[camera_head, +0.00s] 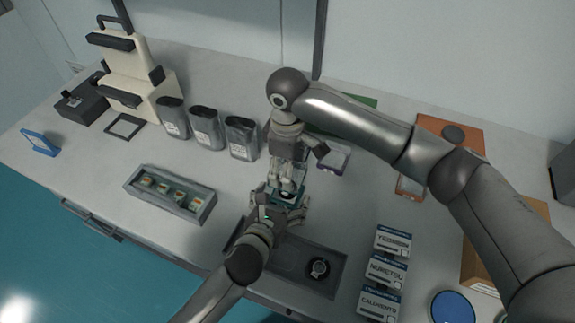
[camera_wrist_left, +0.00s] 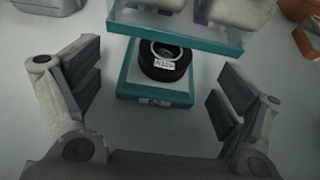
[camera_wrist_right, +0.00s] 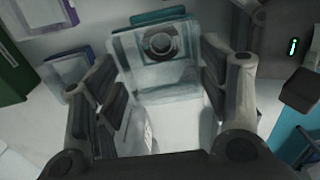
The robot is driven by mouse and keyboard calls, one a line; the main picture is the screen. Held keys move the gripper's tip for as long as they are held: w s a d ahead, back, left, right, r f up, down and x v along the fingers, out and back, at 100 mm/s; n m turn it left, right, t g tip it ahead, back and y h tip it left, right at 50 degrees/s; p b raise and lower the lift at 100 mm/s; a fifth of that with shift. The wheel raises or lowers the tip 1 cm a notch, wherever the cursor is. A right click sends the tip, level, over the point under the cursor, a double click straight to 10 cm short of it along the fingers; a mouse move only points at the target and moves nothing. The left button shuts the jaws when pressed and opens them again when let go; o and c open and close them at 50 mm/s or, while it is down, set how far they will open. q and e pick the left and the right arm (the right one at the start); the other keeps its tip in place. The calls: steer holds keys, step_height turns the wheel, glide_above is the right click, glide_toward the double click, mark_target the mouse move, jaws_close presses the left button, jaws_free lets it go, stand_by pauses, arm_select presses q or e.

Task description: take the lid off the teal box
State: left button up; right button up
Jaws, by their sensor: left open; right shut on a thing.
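The teal box's base (camera_wrist_left: 128,82) sits on the table in the left wrist view, with a black ring-shaped part (camera_wrist_left: 165,62) inside it. Its clear lid with a teal rim (camera_wrist_left: 180,32) is off the base and raised above it. My right gripper (camera_head: 289,178) is shut on this lid, which also shows between its fingers in the right wrist view (camera_wrist_right: 165,78). My left gripper (camera_head: 275,203) is open and empty, its fingers spread at the near side of the base. In the head view the grippers hide much of the box.
A grey tray with several small items (camera_head: 150,196) lies left. Three grey containers (camera_head: 207,128) stand behind. A dark tray (camera_head: 318,285) lies in front, labelled cartons (camera_head: 385,272) to the right. A purple-rimmed clear box (camera_head: 333,160) is close behind the grippers. Table between the grey tray and grippers is clear.

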arm_select(q)
steer(key=v, duration=1.1)
steer(key=shift+s+r, duration=0.1)
steer(key=shift+s, duration=0.15)
steer(key=shift+a, duration=0.1)
arm_select(e)
steer(key=shift+s, duration=0.1)
